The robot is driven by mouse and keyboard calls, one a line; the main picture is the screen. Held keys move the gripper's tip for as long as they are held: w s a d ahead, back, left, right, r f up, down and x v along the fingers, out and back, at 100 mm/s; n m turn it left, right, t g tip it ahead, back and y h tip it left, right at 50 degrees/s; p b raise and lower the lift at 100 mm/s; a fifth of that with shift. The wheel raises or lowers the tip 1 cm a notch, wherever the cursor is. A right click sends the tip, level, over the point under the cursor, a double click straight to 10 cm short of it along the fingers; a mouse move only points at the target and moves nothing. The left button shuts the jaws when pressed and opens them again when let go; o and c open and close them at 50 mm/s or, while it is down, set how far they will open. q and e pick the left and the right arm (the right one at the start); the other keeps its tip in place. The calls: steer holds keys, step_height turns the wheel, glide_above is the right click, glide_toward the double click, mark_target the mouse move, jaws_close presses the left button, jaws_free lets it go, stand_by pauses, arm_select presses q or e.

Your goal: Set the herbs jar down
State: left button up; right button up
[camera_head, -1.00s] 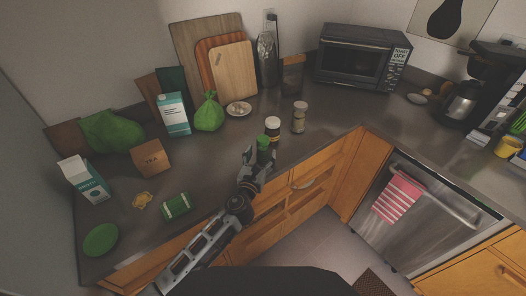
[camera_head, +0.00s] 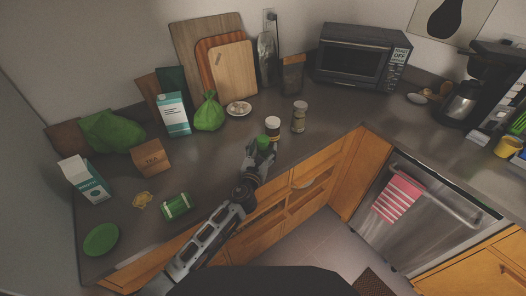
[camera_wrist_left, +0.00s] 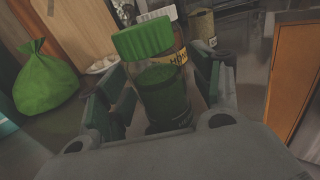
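The herbs jar (camera_head: 263,142) is a clear jar with a green lid and dark green contents, near the counter's front edge in the head view. My left gripper (camera_head: 259,151) is around it. In the left wrist view the herbs jar (camera_wrist_left: 162,85) stands between the two fingers, close to upright, with gaps visible on both sides, so the fingers look open. Its base is hidden by the gripper, so I cannot see its contact with the counter. My right gripper is not in view.
A honey jar (camera_head: 272,127) with a white lid stands just behind the herbs jar. Another jar (camera_head: 299,117) is to its right. A green can (camera_head: 176,206) and a tea box (camera_head: 151,158) are on the left. Counter (camera_head: 225,160) left of the gripper is clear.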

arm_select(q)
steer(key=c, duration=0.9)
steer(key=shift+c, duration=0.5)
steer(key=shift+r, duration=0.1)
steer(key=shift+r+p, duration=0.35)
steer(key=shift+r, duration=0.4)
steer(key=shift+r+p, duration=1.25)
steer(key=shift+r, duration=2.95)
